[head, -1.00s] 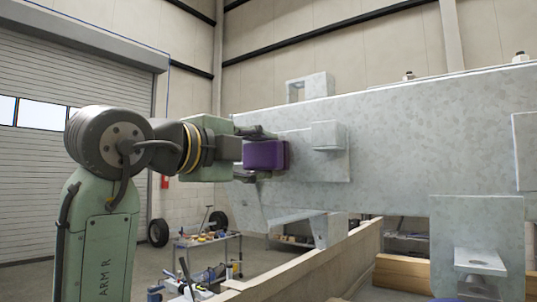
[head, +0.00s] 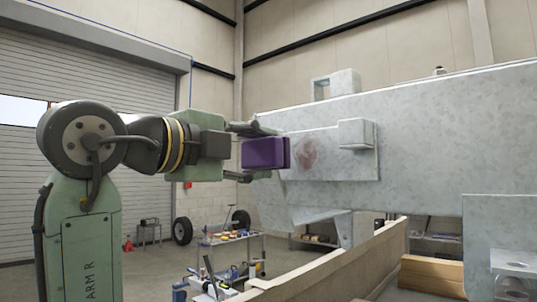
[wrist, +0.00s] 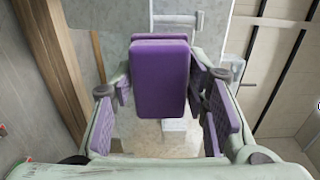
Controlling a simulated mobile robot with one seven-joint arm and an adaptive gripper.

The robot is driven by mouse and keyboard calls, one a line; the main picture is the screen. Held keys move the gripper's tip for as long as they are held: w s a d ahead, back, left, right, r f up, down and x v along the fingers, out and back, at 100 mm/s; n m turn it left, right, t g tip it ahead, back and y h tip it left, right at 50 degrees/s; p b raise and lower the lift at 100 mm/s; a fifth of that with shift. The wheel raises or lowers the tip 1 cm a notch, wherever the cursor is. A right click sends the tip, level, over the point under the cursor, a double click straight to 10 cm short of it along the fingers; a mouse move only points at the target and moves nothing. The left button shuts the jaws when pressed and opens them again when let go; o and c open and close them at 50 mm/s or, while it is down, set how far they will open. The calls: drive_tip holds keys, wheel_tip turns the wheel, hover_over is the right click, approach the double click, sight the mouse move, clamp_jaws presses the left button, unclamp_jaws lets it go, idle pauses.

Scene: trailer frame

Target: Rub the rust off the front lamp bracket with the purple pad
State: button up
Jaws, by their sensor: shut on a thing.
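The purple pad (head: 265,153) is a thick block held in my gripper (head: 243,152). In the wrist view the pad (wrist: 160,78) stands between the two fingers. My gripper is shut on it. The lamp bracket (head: 340,165) appears to be the pale grey plate with a small protruding block, on the trailer frame's side. A reddish-brown rust patch (head: 307,155) shows on its left part, just right of the pad. Whether the pad touches the plate cannot be told; it covers the plate's left edge in the head view.
The long galvanized trailer beam (head: 430,140) fills the right side. A square bracket (head: 322,89) stands on its top edge. A wooden beam (head: 330,265) runs below it. A tool cart (head: 232,245) and a tyre (head: 182,231) are behind on the open floor.

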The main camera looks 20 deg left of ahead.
drive_tip(key=shift+s+a, duration=0.15)
drive_tip(key=shift+s, duration=0.35)
drive_tip(key=shift+v, duration=1.45)
drive_tip(key=shift+x, duration=3.6)
drive_tip(key=shift+w, duration=0.2)
